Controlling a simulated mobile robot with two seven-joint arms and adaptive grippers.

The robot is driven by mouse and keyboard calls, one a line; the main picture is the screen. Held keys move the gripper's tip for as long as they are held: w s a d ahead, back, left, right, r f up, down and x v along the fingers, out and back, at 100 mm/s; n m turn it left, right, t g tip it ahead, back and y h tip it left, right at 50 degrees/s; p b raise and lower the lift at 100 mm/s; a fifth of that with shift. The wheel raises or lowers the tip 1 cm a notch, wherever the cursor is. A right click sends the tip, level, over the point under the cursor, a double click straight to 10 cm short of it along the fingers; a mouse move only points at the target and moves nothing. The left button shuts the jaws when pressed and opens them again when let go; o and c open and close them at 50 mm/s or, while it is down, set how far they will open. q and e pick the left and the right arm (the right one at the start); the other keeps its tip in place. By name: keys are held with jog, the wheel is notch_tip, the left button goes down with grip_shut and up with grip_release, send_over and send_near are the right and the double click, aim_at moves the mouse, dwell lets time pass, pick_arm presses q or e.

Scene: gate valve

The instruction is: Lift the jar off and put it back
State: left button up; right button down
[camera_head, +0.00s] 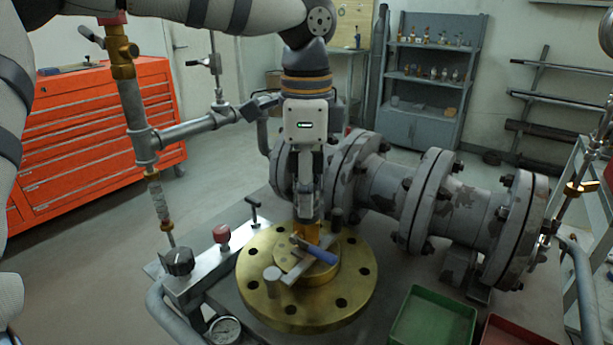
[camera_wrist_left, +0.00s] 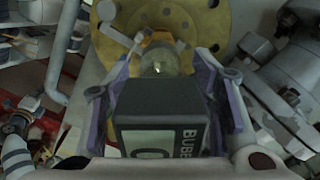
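The jar (camera_wrist_left: 158,65) is a small clear body above a yellow-orange fitting (camera_head: 307,232) on the round brass flange (camera_head: 352,290). My left gripper (camera_head: 306,205) points straight down over the flange, with its fingers around the jar's height. In the left wrist view the fingers (camera_wrist_left: 162,62) lie on both sides of the jar. Whether they press on it cannot be told. The gripper body hides much of the jar in the wrist view, and the fingers hide it in the head view. My right gripper is not in view.
A large flanged pipe (camera_head: 450,215) runs to the right. A green tray (camera_head: 433,318) is at the front right; a gauge (camera_head: 224,330) and knobs are at the front left.

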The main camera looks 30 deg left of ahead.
pick_arm(q)
grip_shut()
jog(key=shift+r, duration=0.55)
jog(key=s+d+r, duration=0.3)
jog(key=s+r, duration=1)
jog(key=r, duration=0.3)
jog(key=shift+s+r, duration=0.25)
jog(key=shift+s, duration=0.1)
